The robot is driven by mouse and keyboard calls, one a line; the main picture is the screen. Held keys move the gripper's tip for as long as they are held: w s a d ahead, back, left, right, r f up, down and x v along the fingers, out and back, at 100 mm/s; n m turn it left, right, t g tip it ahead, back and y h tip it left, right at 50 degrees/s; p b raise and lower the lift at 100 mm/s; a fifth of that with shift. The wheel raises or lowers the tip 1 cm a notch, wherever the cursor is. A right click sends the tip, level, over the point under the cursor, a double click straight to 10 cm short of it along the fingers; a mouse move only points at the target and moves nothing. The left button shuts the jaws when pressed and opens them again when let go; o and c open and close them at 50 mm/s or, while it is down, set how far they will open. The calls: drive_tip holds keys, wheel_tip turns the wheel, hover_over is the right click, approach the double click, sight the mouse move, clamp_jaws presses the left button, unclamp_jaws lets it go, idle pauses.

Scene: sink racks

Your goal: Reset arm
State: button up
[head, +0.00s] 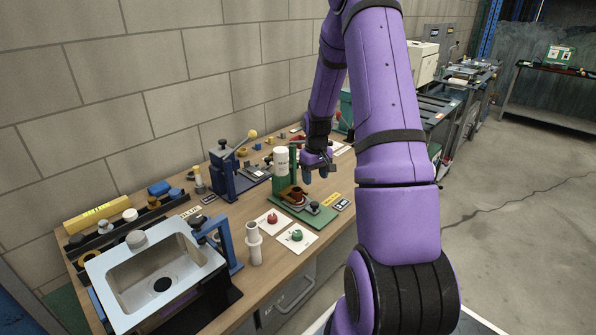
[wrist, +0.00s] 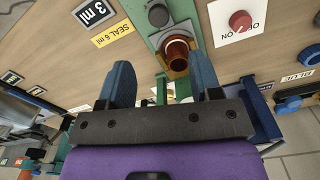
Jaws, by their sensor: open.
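My gripper (head: 320,175) is at the end of my purple arm, above the wooden bench beside a green press-like stand (head: 318,215). In the wrist view, the two blue fingers of my gripper (wrist: 160,78) are spread apart with nothing held between them. A brown copper-coloured cup (wrist: 177,52) on the green stand shows just beyond the fingertips. I cannot tell the exact gap to it, but the fingers are not closed on it. In the head view, part of the stand is hidden behind my gripper.
A sink unit (head: 160,275) stands at the bench's near left. A white cylinder (head: 254,243) and two cards with red and green knobs (head: 297,236) lie near the front edge. A blue press (head: 225,172) stands behind. Open floor (head: 510,250) is on the right.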

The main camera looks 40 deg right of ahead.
drive_tip(key=s+a+r+t+h, duration=0.1)
drive_tip(key=s+a+r, duration=0.1)
drive_tip(key=a+r, duration=0.75)
drive_tip(key=s+a+r+t, duration=0.1)
drive_tip(key=s+a+r, duration=0.1)
drive_tip(key=a+r, duration=0.8)
drive_tip(key=s+a+r+t, duration=0.1)
drive_tip(key=s+a+r, duration=0.2)
drive_tip(key=s, duration=0.3)
drive_tip(key=s+a+r+n+t, duration=0.1)
drive_tip(key=s+a+r, duration=0.3)
drive_tip(key=s, duration=0.3)
drive_tip(key=s+a+r+n+t+y, duration=0.1)
drive_tip(key=s+a+r, duration=0.2)
drive_tip(key=s+r, duration=0.3)
drive_tip(key=shift+s+a, duration=0.3)
drive_tip(key=shift+a, duration=0.1)
